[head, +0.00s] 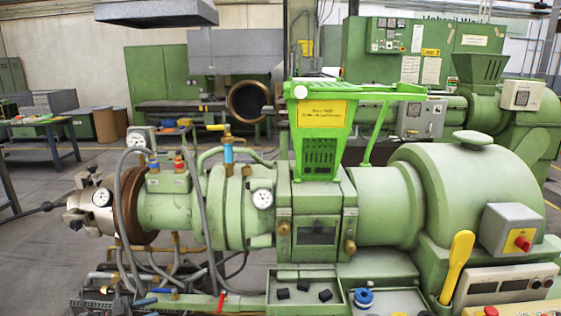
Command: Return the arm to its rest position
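Neither of my grippers nor any part of my arms shows in the head view. A large green extruder (318,205) fills the middle and right of the view. A bright green hopper (321,143) with a yellow label stands on top of it. A shallow green tray (272,300) at the front holds a few small black blocks (304,292). A blue ring-shaped part (363,298) lies to the right of the tray. A yellow paddle-shaped handle (457,266) stands upright at the front right.
A grey box with a red button (523,243) is on the extruder's right side. Pipes and hoses (170,285) crowd the lower left. A workbench (45,140) stands at the far left. Open grey floor (35,250) lies left of the machine.

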